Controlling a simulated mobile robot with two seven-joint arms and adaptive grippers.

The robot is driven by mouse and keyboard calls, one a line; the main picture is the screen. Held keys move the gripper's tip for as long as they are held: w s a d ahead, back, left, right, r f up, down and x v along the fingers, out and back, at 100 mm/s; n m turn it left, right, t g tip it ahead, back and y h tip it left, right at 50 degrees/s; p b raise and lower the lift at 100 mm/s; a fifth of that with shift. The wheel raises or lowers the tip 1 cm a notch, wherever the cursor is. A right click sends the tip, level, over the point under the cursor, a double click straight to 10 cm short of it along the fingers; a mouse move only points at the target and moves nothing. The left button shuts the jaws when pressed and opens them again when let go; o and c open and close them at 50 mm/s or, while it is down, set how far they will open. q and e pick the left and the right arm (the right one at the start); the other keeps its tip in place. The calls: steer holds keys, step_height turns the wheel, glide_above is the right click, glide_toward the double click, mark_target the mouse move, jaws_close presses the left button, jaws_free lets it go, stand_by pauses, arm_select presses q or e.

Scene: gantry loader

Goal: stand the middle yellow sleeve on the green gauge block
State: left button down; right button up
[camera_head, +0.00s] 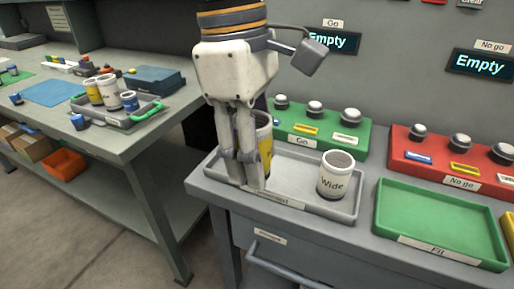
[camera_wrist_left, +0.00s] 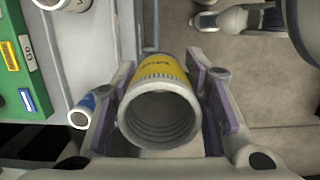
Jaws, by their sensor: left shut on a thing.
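The yellow sleeve (camera_head: 265,146), yellow and white with an open ribbed end, stands between the fingers of my left gripper (camera_head: 248,181). In the left wrist view the sleeve (camera_wrist_left: 160,108) fills the space between both finger pads, and the gripper is shut on it. It is over the left part of the grey tray; I cannot tell whether it touches the tray floor. The green gauge block (camera_head: 325,133), marked Go, lies behind the tray, with several grey-topped posts and coloured strips. My right gripper is not in view.
A white sleeve marked Wide (camera_head: 335,183) stands in the grey tray (camera_head: 300,206). A small blue sleeve (camera_wrist_left: 82,112) is beside the left finger in the wrist view. The red No go block (camera_head: 445,170) and the empty green tray (camera_head: 437,219) are to the right.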

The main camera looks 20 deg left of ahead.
arm_select(q)
steer(key=shift+r, duration=2.25)
